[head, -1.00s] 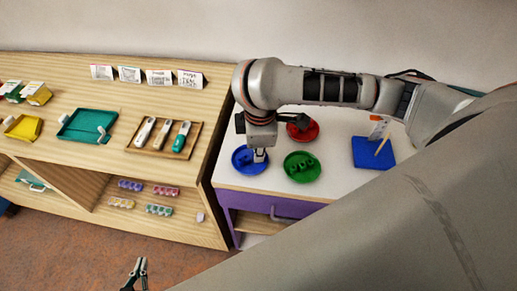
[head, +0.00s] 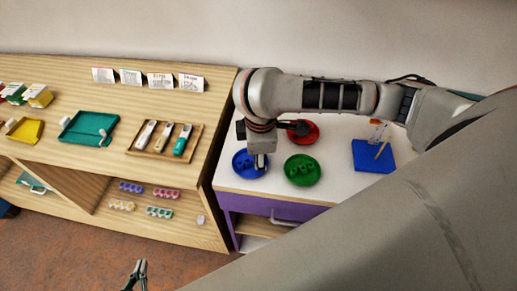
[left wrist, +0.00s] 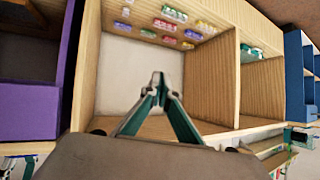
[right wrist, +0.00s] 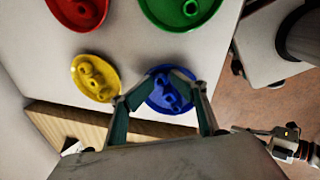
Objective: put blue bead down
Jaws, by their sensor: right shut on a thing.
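My right gripper (head: 260,161) reaches down at the right side of the blue dish (head: 239,165). In the right wrist view the same blue dish (right wrist: 158,105) shows between my right fingers (right wrist: 170,80), with blue beads (right wrist: 172,98) in it. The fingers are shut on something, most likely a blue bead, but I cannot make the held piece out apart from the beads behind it. My left gripper (head: 138,268) hangs low over the floor, away from the table. In the left wrist view its tips (left wrist: 158,80) come together with nothing between them.
A green dish (head: 315,171) and a red dish (head: 306,141) stand near on the white table (head: 335,184); a yellow dish (right wrist: 113,75) shows in the right wrist view. A blue board (head: 362,158) lies to the right. A wooden shelf (head: 217,112) stands left.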

